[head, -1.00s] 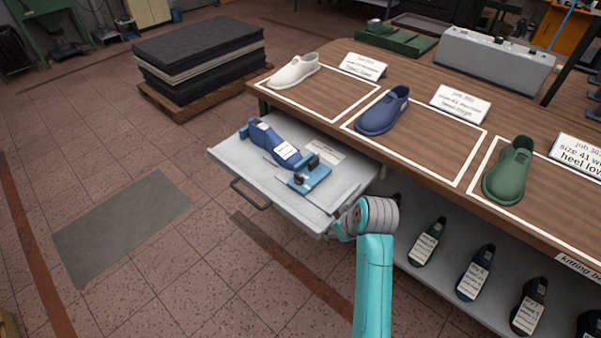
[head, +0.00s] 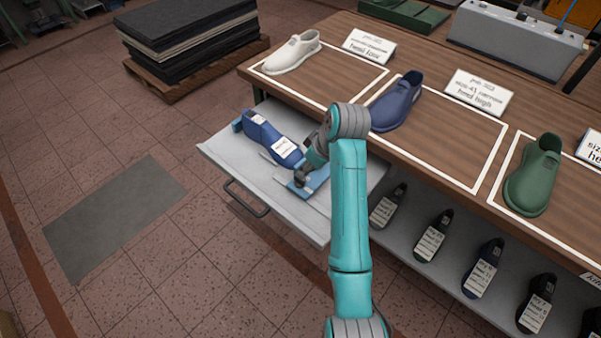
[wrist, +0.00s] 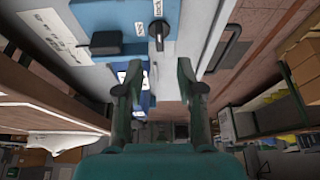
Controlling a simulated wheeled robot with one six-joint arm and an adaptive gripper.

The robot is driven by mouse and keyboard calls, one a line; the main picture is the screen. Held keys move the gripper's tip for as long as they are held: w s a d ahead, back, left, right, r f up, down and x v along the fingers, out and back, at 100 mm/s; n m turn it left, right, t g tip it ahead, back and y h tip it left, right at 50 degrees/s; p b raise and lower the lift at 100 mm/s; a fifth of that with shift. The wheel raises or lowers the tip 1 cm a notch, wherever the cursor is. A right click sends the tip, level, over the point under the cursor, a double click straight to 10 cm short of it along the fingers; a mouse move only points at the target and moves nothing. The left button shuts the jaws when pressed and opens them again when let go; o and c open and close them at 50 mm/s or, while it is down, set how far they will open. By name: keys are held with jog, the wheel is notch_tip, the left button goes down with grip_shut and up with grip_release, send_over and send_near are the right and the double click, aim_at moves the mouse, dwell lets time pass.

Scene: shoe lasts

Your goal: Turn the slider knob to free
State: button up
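The slider knob (wrist: 158,32) is a small dark knob with a pale pointer mark, on a blue plate (wrist: 115,14) in the wrist view. White labels sit near it; their words are not clear. In the head view the blue fixture (head: 318,180) lies in the open drawer, partly hidden by my arm. My gripper (wrist: 156,70) is open and empty, its two fingers spread either side of the knob's line, apart from it. It also shows above the fixture in the head view (head: 303,178). A blue shoe last (head: 262,130) with white labels lies beside the fixture.
The grey drawer (head: 225,160) is pulled out from the wooden bench (head: 440,150). White, blue and green shoes stand on the bench with cards. Several dark lasts sit on the shelf below. A black block (wrist: 105,42) stands beside the knob.

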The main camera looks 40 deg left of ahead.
aim_at(300, 181)
jog(key=x, duration=0.7)
jog(key=shift+a+f, duration=0.1)
jog(key=shift+f, duration=0.3)
grip_shut()
